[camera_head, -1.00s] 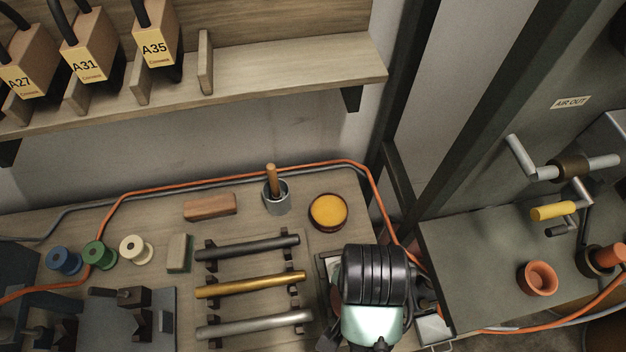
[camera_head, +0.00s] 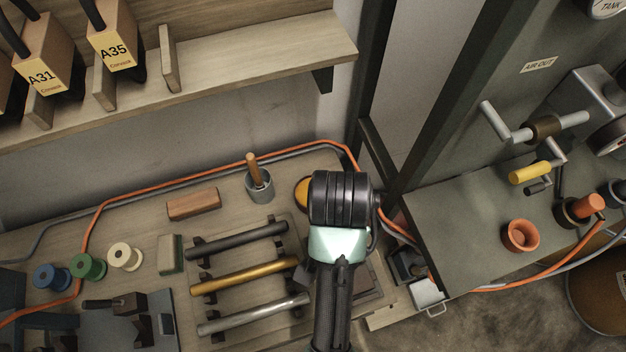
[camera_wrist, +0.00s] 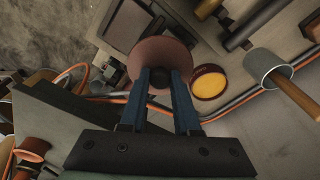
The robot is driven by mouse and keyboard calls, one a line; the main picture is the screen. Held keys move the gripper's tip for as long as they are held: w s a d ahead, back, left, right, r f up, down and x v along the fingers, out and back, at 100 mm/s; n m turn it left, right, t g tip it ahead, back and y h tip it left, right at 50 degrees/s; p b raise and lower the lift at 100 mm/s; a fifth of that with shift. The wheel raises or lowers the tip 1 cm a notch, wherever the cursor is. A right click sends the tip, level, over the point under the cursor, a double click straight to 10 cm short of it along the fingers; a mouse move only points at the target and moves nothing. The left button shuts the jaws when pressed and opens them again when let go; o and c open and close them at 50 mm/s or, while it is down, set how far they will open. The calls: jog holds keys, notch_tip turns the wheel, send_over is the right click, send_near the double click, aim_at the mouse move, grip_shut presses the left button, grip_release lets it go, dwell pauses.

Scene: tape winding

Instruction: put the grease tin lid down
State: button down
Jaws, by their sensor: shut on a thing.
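The grease tin lid (camera_wrist: 152,52) is a round, dull reddish-brown disc with a dark knob. My gripper (camera_wrist: 159,76) is shut on its knob, between two blue fingers in the wrist view. The open grease tin (camera_wrist: 209,82), full of yellow grease, stands on the bench just to the right of the lid in that view. In the head view the tin (camera_head: 302,194) is partly covered by my wrist, and the lid and fingers are hidden behind it. I cannot tell how high the lid is above the bench.
A dark square tray (camera_wrist: 124,24) lies beside the lid. A grey pot with a wooden-handled brush (camera_head: 260,188) stands left of the tin. Rods on a rack (camera_head: 245,276) lie to the left. An orange hose (camera_head: 215,174) runs behind; a machine ledge (camera_head: 470,230) is at the right.

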jog(key=w+a+b, duration=0.4)
jog(key=w, duration=0.9)
notch_tip(320, 180, down, 6)
jog(key=shift+w+a+f, duration=0.1)
jog(key=shift+a, duration=0.05)
jog(key=shift+w+p, duration=0.15)
jog(key=shift+p, duration=0.4)
jog(key=shift+w+f, duration=0.1)
jog(key=shift+f, duration=0.1)
jog(key=shift+f, duration=0.2)
jog(key=c, duration=0.6)
grip_release()
jog(key=shift+c, duration=0.2)
